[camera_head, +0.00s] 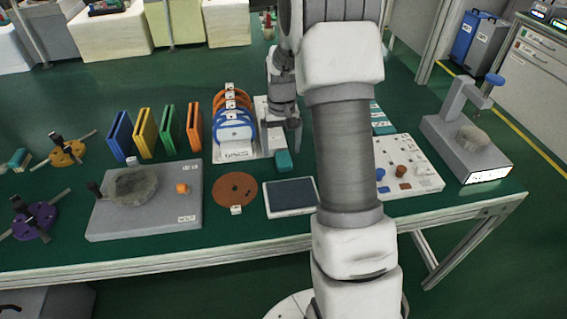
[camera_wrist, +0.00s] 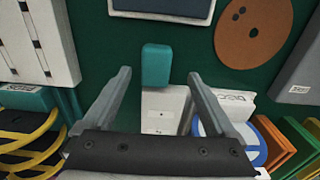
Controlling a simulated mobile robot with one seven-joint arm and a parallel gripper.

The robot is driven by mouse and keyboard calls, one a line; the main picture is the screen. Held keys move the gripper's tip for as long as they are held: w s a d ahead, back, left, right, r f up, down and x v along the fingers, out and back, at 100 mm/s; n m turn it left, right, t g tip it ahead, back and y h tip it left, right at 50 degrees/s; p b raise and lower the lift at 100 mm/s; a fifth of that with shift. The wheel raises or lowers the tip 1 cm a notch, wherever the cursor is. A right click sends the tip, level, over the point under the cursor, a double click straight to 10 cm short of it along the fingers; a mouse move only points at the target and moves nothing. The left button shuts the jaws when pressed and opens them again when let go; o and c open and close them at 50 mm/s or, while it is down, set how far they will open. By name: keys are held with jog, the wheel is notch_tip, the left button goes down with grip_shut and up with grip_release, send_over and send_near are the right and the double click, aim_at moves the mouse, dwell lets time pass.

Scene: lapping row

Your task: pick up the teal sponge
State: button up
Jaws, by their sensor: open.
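In the head view my gripper (camera_head: 292,122) hangs near the rack, above and behind the sponge, partly hidden by my arm.
A dark-topped pad (camera_head: 291,196) and a brown disc (camera_head: 236,190) lie in front of the sponge. The rack of blue and orange discs (camera_head: 234,130) stands left of my gripper. A white panel with knobs (camera_head: 405,170) is at right. Green table shows around the sponge.

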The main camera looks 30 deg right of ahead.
aim_at(283, 157)
jog(key=f, duration=0.1)
jog(key=f+b, duration=0.1)
jog(key=f, duration=0.3)
jog(key=shift+w+d+f, duration=0.1)
jog(key=shift+w+d, duration=0.1)
jog(key=shift+d, duration=0.15)
jog(key=shift+c, duration=0.2)
grip_shut()
